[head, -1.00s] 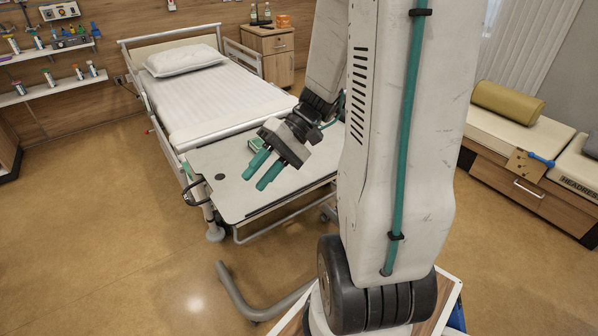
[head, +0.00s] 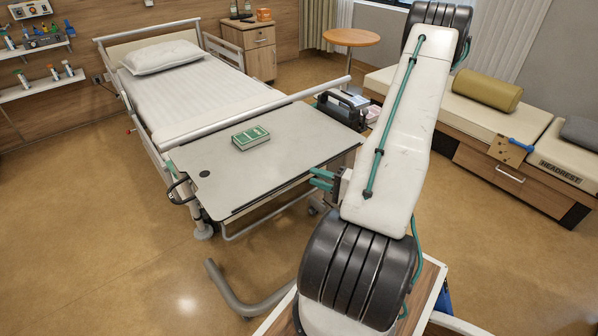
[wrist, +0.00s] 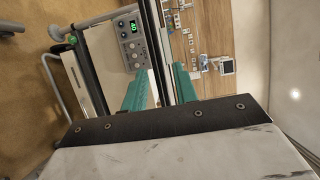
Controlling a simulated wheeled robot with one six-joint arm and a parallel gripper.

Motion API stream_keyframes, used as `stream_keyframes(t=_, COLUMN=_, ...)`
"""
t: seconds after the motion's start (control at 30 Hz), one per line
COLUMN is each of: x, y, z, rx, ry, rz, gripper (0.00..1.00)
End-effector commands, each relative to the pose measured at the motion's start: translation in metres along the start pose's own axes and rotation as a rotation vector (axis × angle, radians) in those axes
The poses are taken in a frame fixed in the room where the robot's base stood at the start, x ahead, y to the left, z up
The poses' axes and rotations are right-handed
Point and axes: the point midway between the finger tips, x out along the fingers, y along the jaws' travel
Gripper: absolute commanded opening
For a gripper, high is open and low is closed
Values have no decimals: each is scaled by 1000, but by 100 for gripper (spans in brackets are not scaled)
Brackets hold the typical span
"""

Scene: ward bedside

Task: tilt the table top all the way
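The grey table top (head: 215,190) is over the foot end of the bed and looks about level. A green book (head: 251,138) lies flat on it. My gripper (head: 321,180) is at the table top's near right edge, its two teal fingers apart. In the wrist view the fingers (wrist: 160,92) also stand apart. There the table top (wrist: 152,35) shows nearly edge-on, running down into the gap between them. I cannot tell whether either finger touches it.
The bed (head: 205,95) stands behind the table. A dark case (head: 340,106) is by the table's far right corner. The curved table base (head: 240,300) lies on the floor in front. A low bench (head: 475,120) is to the right. The floor at left is clear.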

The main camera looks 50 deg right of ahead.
Motion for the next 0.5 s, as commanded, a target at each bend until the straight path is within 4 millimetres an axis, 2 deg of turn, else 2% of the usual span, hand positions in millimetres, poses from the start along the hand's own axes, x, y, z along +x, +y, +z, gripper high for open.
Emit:
stream_keyframes(t=0.3, x=49, y=0, z=2, rx=-1, ry=-8, rz=1, gripper=29)
stream_keyframes(t=0.5, x=65, y=0, z=2, rx=0, ry=-6, rz=1, gripper=29)
